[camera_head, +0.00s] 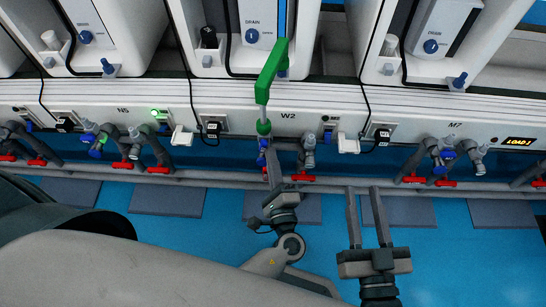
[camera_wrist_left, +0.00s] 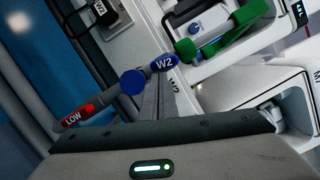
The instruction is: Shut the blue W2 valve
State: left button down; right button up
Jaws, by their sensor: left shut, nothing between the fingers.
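The blue W2 valve shows in the wrist view as a blue tag marked W2 (camera_wrist_left: 164,63) beside a round blue knob (camera_wrist_left: 132,82). In the head view its blue part (camera_head: 263,144) is small and partly hidden below the W2 panel label. My left gripper (camera_head: 272,150) is shut and empty, its fingers pointing up at the valve. In the wrist view the shut fingertips (camera_wrist_left: 160,80) are just below the tag and right of the knob; I cannot tell whether they touch. My right gripper (camera_head: 364,192) is open and empty, lower and to the right.
A green angled handle (camera_head: 270,70) hangs in front of the W2 panel, close above my left gripper. Grey pipes with red handles (camera_head: 303,177) run along the wall; a red LOW tag (camera_wrist_left: 74,117) is beside the blue knob. Blue floor (camera_head: 220,230) lies open in front.

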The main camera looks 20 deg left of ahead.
pick_arm(q)
jog(key=shift+s+a+f+m+t, duration=0.1)
jog(key=shift+a+f+m+t, duration=0.2)
jog(key=shift+m, duration=0.6)
pick_arm(e)
jog(key=shift+a+r, duration=0.1)
jog(key=shift+r, duration=0.25)
jog(key=shift+s+t, duration=0.1)
jog(key=shift+t, duration=0.2)
